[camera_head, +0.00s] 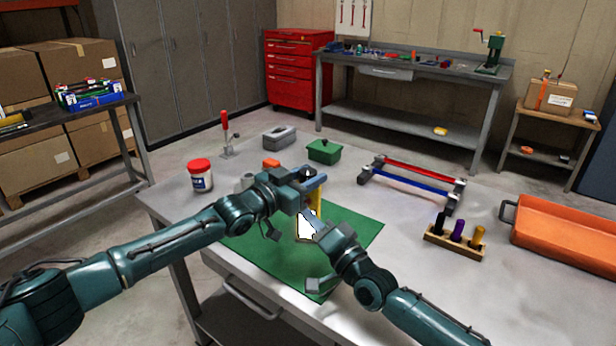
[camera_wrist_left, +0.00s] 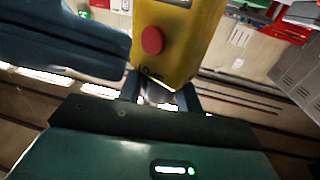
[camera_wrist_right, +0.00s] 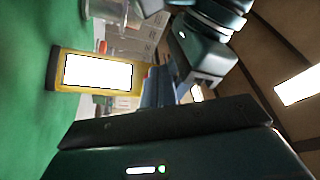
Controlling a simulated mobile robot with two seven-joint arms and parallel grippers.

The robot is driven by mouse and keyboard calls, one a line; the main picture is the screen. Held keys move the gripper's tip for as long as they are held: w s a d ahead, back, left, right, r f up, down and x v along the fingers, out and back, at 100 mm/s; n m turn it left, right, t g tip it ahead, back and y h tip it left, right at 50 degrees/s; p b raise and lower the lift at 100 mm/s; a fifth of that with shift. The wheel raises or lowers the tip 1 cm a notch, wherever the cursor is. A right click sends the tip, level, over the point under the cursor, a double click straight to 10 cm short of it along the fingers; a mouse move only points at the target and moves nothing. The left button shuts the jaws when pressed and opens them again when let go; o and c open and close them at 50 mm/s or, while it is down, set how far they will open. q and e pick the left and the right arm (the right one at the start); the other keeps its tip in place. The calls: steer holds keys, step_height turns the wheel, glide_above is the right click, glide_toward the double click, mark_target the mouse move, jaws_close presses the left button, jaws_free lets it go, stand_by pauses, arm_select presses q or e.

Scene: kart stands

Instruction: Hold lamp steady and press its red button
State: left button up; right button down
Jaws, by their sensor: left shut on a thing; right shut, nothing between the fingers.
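The yellow lamp (camera_head: 315,198) stands over the green mat (camera_head: 350,232), with its lit white panel showing in the head view. The lamp's red button (camera_wrist_left: 152,40) faces the left wrist camera. My left gripper (camera_head: 318,182) is shut on the upper part of the lamp; its fingers show below the button in the left wrist view (camera_wrist_left: 160,92). My right gripper (camera_head: 308,214) is shut and empty, its fingertips close beside the lamp. In the right wrist view the fingertips (camera_wrist_right: 158,82) are near the lamp's edge; I cannot tell whether they touch the button.
A red-lidded jar (camera_head: 201,176), grey box (camera_head: 279,137) and green box (camera_head: 324,151) stand behind on the table. A rack with red and blue bars (camera_head: 412,182), a wooden block with coloured handles (camera_head: 455,240) and an orange tray (camera_head: 565,235) are to the right.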

steer(key=s, duration=0.5)
steer(key=shift+s+a, duration=0.15)
steer(key=shift+a, duration=0.1)
arm_select(q)
steer(key=o, duration=1.3)
